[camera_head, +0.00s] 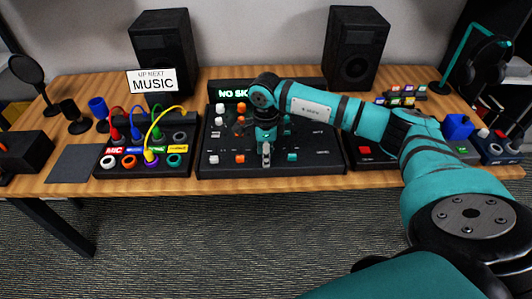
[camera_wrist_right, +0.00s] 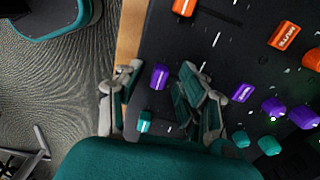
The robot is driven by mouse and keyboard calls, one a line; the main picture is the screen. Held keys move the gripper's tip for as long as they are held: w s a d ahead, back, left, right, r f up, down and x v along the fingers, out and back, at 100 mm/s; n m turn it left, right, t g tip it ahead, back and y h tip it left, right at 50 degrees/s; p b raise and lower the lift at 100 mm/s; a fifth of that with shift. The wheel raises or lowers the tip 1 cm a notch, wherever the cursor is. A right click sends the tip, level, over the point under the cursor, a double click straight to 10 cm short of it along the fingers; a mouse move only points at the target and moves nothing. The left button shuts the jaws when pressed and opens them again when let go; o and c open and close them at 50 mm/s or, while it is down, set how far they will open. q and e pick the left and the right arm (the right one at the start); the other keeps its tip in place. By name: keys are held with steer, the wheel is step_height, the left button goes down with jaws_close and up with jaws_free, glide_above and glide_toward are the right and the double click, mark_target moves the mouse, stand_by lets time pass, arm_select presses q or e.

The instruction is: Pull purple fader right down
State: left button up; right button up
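The black mixer (camera_head: 215,135) stands in the middle of the desk. A purple fader cap (camera_wrist_right: 160,76) shows in the right wrist view, near the mixer's front edge. My right gripper (camera_head: 266,158) is low over the mixer. In the wrist view its fingers (camera_wrist_right: 160,98) are spread, one pair on the front-edge side and one on the mixer side, with the purple cap between them. I see gaps and no clear contact. In the head view the gripper covers the purple cap. The slot behind the cap is partly hidden by the fingers. My left gripper is not in view.
A teal fader cap (camera_wrist_right: 145,122) and an orange fader cap (camera_wrist_right: 183,7) flank the purple one. Purple knobs (camera_wrist_right: 275,108) sit farther back. A cable patch box (camera_head: 110,172) stands left of the mixer. Two speakers (camera_head: 165,50) stand behind. My right arm covers gear on the right.

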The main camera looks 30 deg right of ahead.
steer(key=shift+d+r, duration=0.1)
steer(key=shift+r, duration=0.05)
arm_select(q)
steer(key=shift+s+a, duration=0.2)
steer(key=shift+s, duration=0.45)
arm_select(e)
step_height(320, 180, up, 12)
